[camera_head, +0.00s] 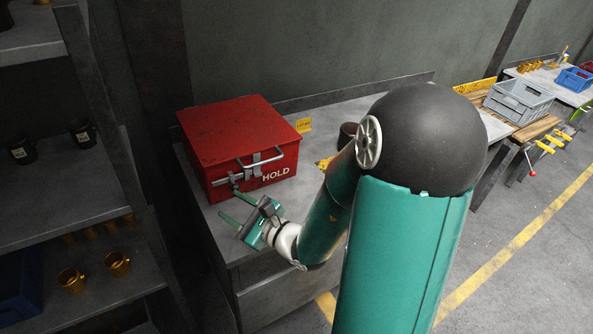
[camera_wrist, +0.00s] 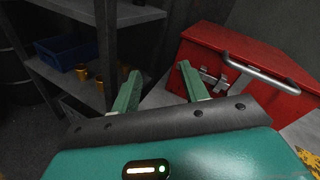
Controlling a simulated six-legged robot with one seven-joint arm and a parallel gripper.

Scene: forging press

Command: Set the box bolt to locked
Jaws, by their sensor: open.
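A red box (camera_head: 235,130) with a white HOLD label stands on the grey bench. Its front carries a grey metal bolt (camera_head: 228,181) and a pale bar handle (camera_head: 285,151). In the wrist view the box (camera_wrist: 250,48) is at the upper right, with the bolt (camera_wrist: 209,81) near the right fingertip and the handle (camera_wrist: 262,76) to the right. My gripper (camera_head: 230,206) is open and empty in front of the box's lower left front. Its two green fingers (camera_wrist: 158,72) are apart. I cannot tell whether a finger touches the bolt, nor the bolt's exact position.
A yellow tag (camera_head: 304,125) and a dark round container (camera_head: 347,134) are right of the box. A shelf (camera_head: 75,205) with brass cups (camera_head: 118,263) stands close on the left. A grey crate (camera_head: 519,100) sits on a farther bench. My arm hides part of the bench.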

